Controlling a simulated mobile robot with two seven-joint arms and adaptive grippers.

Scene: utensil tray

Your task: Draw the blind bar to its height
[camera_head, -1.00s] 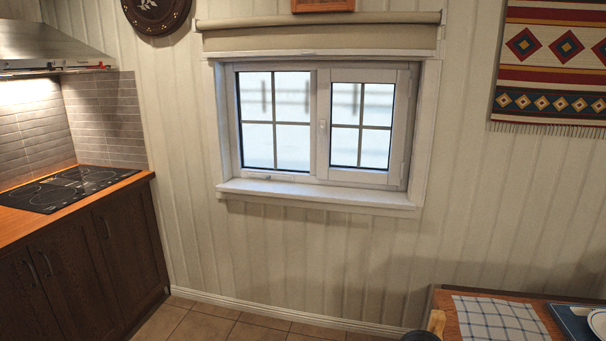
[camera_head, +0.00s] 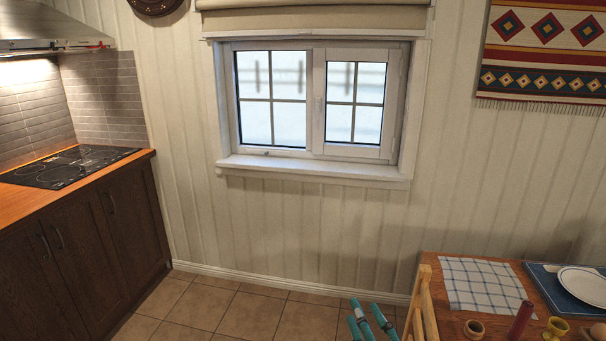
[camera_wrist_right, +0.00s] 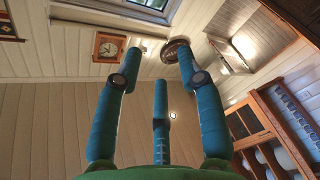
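The blind (camera_head: 315,19) is a beige fabric shade across the top of the window (camera_head: 315,100); its upper part is cut off by the picture's top edge. Its lower bar (camera_head: 315,34) runs level just above the panes, which are uncovered. My right gripper (camera_head: 365,309) shows only as teal fingers at the bottom edge of the head view, well below the window and apart from the blind. In the right wrist view its three fingers (camera_wrist_right: 160,62) are spread with nothing between them. My left gripper is in neither view.
A dining table (camera_head: 440,318) with a checked cloth, plate and cups stands at lower right, a wooden chair (camera_head: 425,300) beside it. A counter with a cooktop (camera_head: 65,165) is at left. The windowsill (camera_head: 312,168) juts out. The wall below the window is clear.

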